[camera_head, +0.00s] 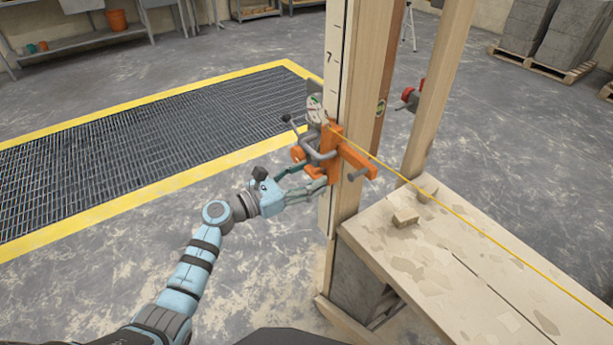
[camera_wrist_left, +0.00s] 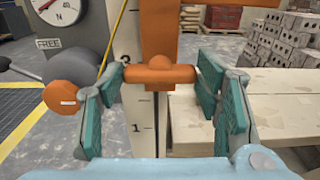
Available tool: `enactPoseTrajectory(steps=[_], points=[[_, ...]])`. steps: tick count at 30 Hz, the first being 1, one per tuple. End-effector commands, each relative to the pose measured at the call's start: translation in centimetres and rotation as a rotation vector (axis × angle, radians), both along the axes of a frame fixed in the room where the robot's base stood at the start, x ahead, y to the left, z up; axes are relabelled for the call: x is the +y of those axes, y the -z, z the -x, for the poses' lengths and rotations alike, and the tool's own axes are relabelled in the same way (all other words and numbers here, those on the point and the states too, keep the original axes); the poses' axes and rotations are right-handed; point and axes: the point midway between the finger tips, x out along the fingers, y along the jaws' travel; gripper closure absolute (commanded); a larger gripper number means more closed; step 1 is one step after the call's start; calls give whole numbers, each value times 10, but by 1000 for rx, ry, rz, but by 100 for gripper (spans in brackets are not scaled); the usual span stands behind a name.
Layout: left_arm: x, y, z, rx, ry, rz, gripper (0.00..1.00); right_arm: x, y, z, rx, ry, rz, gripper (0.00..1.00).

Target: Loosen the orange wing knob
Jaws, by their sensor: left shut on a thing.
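The orange wing knob (camera_wrist_left: 160,72) shows in the middle of the left wrist view, with its wings lying level across the picture. It sits low on an orange clamp (camera_head: 335,145) fixed to a wooden post. My left gripper (camera_wrist_left: 161,75) has its teal-padded fingertips at both ends of the wings and is shut on the knob. In the head view my left gripper (camera_head: 322,180) reaches the underside of the clamp from the left, and the knob is mostly hidden there. My right gripper is not in view.
A round dial (camera_wrist_left: 60,8), an orange disc (camera_wrist_left: 75,97) and a grey crank (camera_head: 298,128) sit close left of the knob. A yellow line (camera_head: 450,208) runs from the clamp over a mortar-spattered bench (camera_head: 410,250). The floor at left is open around a grating (camera_head: 150,140).

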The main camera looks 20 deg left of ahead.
Motion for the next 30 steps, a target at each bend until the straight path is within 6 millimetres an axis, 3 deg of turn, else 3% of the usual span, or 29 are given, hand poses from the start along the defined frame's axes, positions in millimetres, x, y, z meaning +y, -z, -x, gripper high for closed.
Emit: enactPoseTrajectory(steps=[14,30], points=[[0,-1,-1,90,-5,108,70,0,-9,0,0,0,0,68],[0,-2,-2,400,-6,480,70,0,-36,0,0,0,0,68]])
